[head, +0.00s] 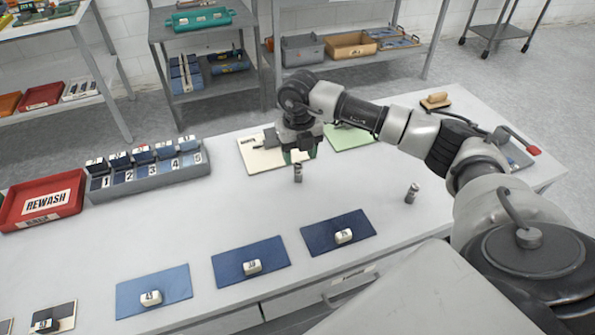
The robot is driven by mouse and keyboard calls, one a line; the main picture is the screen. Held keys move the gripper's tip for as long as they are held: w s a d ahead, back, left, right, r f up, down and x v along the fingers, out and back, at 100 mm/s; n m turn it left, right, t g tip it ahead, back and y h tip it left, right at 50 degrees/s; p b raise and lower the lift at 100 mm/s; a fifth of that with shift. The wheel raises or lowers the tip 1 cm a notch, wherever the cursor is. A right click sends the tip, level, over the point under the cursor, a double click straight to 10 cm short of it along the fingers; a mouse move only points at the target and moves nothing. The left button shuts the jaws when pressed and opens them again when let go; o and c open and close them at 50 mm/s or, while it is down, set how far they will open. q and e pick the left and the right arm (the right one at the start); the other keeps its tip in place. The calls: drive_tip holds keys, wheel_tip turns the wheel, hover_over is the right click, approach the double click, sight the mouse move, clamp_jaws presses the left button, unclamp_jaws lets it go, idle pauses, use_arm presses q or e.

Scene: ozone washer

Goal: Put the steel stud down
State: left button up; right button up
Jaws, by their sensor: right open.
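My right gripper (298,152) points down over the white table, and its jaws are open. A small grey metal stud (298,173) stands upright just below the jaws, apparently on the table and clear of the fingers. A second, similar metal stud (411,193) stands to the right on bare table. The view does not tell which one the task names. My left gripper is not in view.
A cream card (258,158) and a green card (350,137) lie behind the gripper. Blue swatches (250,275) with white tags line the front. A numbered rack (150,183) and a red REWASH tray (45,220) stand at left. The table's middle is clear.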

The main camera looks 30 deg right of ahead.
sight(298, 164)
drive_tip(key=shift+a+f+p, duration=0.15)
drive_tip(key=shift+f+p, duration=0.35)
drive_tip(key=shift+f, duration=2.65)
clamp_jaws()
